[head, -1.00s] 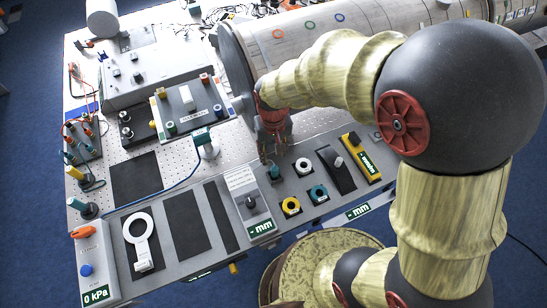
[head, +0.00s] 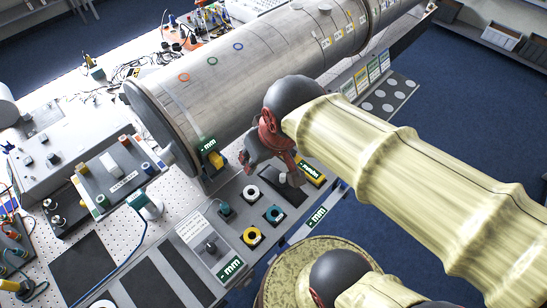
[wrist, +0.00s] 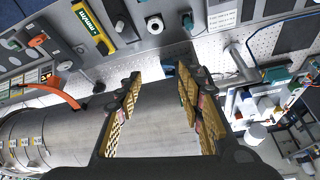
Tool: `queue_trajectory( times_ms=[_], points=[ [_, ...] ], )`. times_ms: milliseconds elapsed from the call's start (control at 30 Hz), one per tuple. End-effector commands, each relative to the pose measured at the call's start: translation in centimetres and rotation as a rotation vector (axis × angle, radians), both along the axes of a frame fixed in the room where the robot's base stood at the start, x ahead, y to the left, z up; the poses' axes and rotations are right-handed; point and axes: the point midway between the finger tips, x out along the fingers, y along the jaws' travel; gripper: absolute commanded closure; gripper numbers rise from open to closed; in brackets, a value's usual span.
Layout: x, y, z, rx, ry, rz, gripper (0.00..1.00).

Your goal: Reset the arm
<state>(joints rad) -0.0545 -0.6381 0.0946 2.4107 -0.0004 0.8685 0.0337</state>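My gripper (head: 268,150) hangs over the near side of the large grey pipe (head: 270,55), above the instrument panel's back edge, in the head view. In the wrist view my gripper (wrist: 160,85) has its two yellow-padded fingers spread apart, with nothing held between them. The pipe (wrist: 70,135) shows behind and between the fingers. My arm reaches in from the lower right of the head view and hides part of the panel.
A small yellow device with a "- mm" label (head: 214,159) is at the pipe's near end. The panel holds a yellow ring (head: 252,236), teal ring (head: 273,214), white ring (head: 251,192) and yellow gauge (head: 312,174).

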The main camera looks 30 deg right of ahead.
Motion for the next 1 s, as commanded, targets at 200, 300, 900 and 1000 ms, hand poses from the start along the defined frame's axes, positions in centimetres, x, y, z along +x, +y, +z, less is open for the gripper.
queue_trajectory(
  times_ms=[200, 300, 900, 1000],
  points=[
    [-2.9, -1.5, 1.9, -0.01, -0.077, -0.022, 0.62],
    [-3.3, -1.6, 2.0, -0.012, -0.086, -0.025, 0.62],
    [-3.3, -1.6, -7.8, -0.012, -0.086, -0.025, 0.62],
    [-3.3, -1.6, -9.7, -0.012, -0.086, -0.025, 0.62]
  ],
)
